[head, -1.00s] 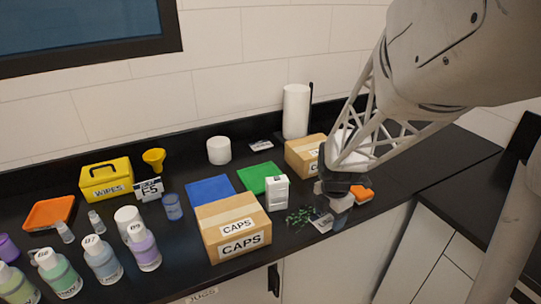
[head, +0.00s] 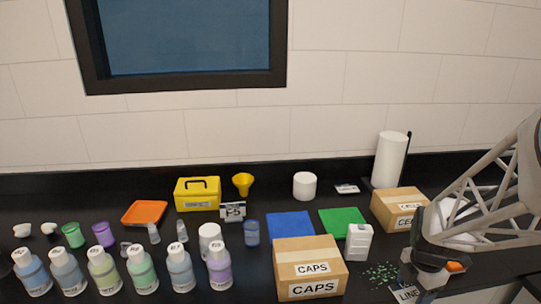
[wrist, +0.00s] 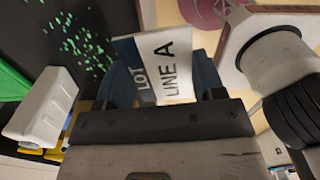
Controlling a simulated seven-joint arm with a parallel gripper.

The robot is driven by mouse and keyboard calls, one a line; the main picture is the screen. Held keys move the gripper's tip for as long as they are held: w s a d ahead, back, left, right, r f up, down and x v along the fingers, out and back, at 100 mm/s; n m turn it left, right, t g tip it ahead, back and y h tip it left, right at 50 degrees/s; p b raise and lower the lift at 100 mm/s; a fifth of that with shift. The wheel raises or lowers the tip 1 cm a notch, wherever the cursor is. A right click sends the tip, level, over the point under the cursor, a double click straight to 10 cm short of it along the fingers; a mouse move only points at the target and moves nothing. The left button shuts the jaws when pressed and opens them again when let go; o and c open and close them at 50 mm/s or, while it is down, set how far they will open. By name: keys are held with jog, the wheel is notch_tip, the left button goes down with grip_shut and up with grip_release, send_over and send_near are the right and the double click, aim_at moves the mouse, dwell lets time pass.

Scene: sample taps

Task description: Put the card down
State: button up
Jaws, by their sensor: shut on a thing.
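The card (wrist: 160,66) is white with a blue band and reads "LOT" and "LINE A" in the wrist view. It is held between the fingers of my gripper (wrist: 168,88), which is shut on it. In the head view the card (head: 406,295) shows at the lower right, with "LINE" readable, just below my gripper (head: 425,284). It hangs near the front edge of the black counter (head: 385,248); I cannot tell whether it touches anything. My gripper's fingers are partly hidden in the head view.
Green bits (head: 381,273) lie scattered just left of my gripper. A white carton (head: 358,243), a green mat (head: 342,222) and a CAPS box (head: 310,268) stand farther left. A cardboard box (head: 400,208) is behind. An orange item (head: 455,267) is close to my gripper's right.

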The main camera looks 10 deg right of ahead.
jog(key=shift+w, duration=0.1)
jog(key=w+a+r+n, duration=0.1)
jog(key=w+r+n, duration=0.3)
jog(key=w, duration=0.7)
jog(key=w+a+r+n, duration=0.1)
jog(key=w+r+n, duration=0.2)
jog(key=w+r, duration=0.5)
jog(key=w+a+f, duration=0.1)
jog(key=w+a, duration=0.7)
jog(key=w, duration=0.4)
jog(key=w+a+n, duration=0.1)
jog(key=w+a, duration=0.5)
jog(key=a, duration=0.8)
jog(key=w+a+n, duration=0.1)
jog(key=w+a, duration=0.6)
jog(key=a, duration=0.7)
jog(key=w+a+n, duration=0.2)
jog(key=w+a, duration=0.4)
jog(key=a, duration=0.9)
jog(key=s+a+f, duration=0.2)
jog(key=a, duration=0.8)
jog(key=s+a+f+n, duration=0.1)
jog(key=s+a+f, duration=0.2)
jog(key=a, duration=0.8)
jog(key=shift+s+a, duration=0.3)
jog(key=shift+s, duration=0.05)
